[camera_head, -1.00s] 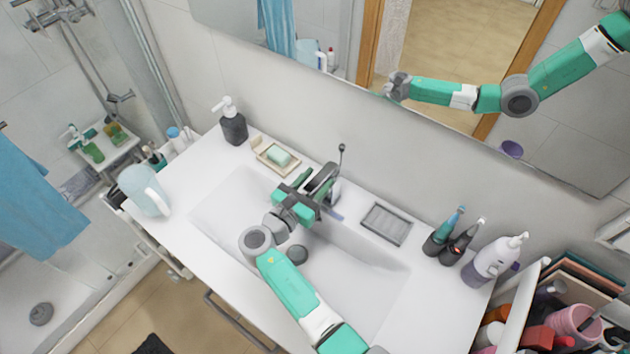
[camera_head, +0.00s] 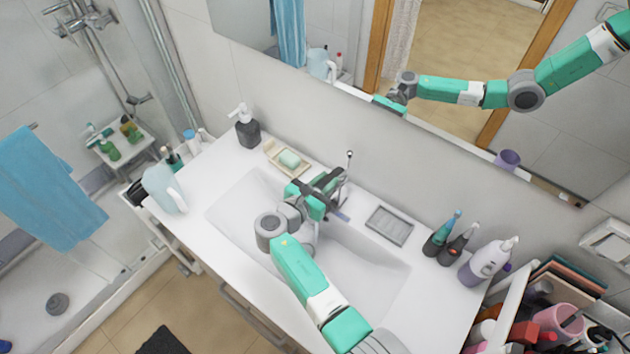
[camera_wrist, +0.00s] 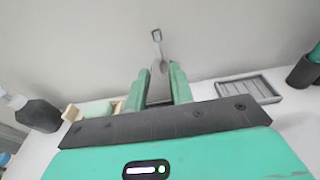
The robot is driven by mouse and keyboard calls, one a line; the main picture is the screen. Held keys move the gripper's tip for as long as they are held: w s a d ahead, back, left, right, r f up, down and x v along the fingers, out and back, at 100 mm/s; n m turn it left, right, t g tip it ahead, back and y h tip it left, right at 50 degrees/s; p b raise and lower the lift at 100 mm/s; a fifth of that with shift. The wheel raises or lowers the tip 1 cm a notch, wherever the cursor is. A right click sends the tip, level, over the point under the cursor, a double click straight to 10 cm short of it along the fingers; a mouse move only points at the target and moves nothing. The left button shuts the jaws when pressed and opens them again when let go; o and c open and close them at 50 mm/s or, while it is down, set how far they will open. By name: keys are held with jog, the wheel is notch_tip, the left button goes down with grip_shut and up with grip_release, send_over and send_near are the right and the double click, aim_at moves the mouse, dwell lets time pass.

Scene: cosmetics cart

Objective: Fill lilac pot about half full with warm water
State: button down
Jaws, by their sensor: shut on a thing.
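My gripper (camera_head: 325,190) is shut on the grey faucet (camera_head: 348,168) at the back of the sink. In the wrist view its green fingers (camera_wrist: 160,80) stand either side of the faucet's upper part, with the thin lever (camera_wrist: 156,36) rising beyond. A small bluish patch shows below the gripper; I cannot tell whether it is water. The white sink basin (camera_head: 360,265) is partly hidden by my arm. A lilac pot shows as a reflection (camera_head: 507,158) in the mirror. A purple edge (camera_head: 504,269) shows behind the pump bottle at right and may be that pot.
A lilac-and-white pump bottle (camera_head: 484,266), dark cups with brushes (camera_head: 440,240) and a grey tray (camera_head: 389,225) stand right of the faucet. A soap dish (camera_head: 285,163), dark dispenser (camera_head: 247,132) and pale blue jug (camera_head: 160,188) stand left. The mirror is close behind.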

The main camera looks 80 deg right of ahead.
jog(key=c, duration=1.2)
grip_release()
jog(key=v, duration=0.8)
jog(key=shift+d, duration=0.1)
